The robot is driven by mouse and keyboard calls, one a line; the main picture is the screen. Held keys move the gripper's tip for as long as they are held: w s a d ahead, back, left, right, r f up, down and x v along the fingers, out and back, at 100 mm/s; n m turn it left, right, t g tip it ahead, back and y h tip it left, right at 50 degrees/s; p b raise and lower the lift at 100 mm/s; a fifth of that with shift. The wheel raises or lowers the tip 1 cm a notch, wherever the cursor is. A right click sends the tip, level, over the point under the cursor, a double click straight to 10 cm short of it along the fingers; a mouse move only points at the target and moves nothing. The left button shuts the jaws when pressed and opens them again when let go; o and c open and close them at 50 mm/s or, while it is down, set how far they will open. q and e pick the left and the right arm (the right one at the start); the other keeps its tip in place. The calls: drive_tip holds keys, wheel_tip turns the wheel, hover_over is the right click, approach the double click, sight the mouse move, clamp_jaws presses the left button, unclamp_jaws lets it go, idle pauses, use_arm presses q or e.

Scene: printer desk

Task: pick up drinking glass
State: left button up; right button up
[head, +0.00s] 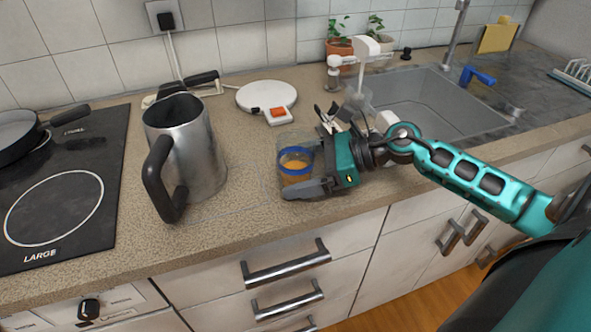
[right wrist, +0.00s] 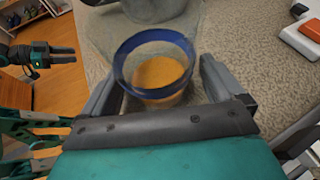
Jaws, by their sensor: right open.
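The drinking glass (head: 297,166) is clear with a blue rim and an orange-brown content. It stands upright on the counter near its front edge. My right gripper (head: 284,166) is open around it, one finger on the near side and one on the far side. In the right wrist view the glass (right wrist: 155,75) sits between the two fingers, with a small gap visible on the right; contact on the left cannot be told. My left gripper (right wrist: 62,55) shows at the left of that view, away from the glass, with its fingers apart.
A steel jug (head: 190,150) with a black handle stands left of the glass. A white round device (head: 262,95) with a red-orange switch is behind it. A sink (head: 425,105) lies to the right, a cooktop (head: 62,200) far left. Drawer handles (head: 287,265) stick out below the counter.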

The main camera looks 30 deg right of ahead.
drive_tip(key=shift+x, duration=0.9)
drive_tip(key=c, duration=1.3)
drive_tip(key=shift+o, duration=0.2)
drive_tip(key=shift+r, duration=0.15)
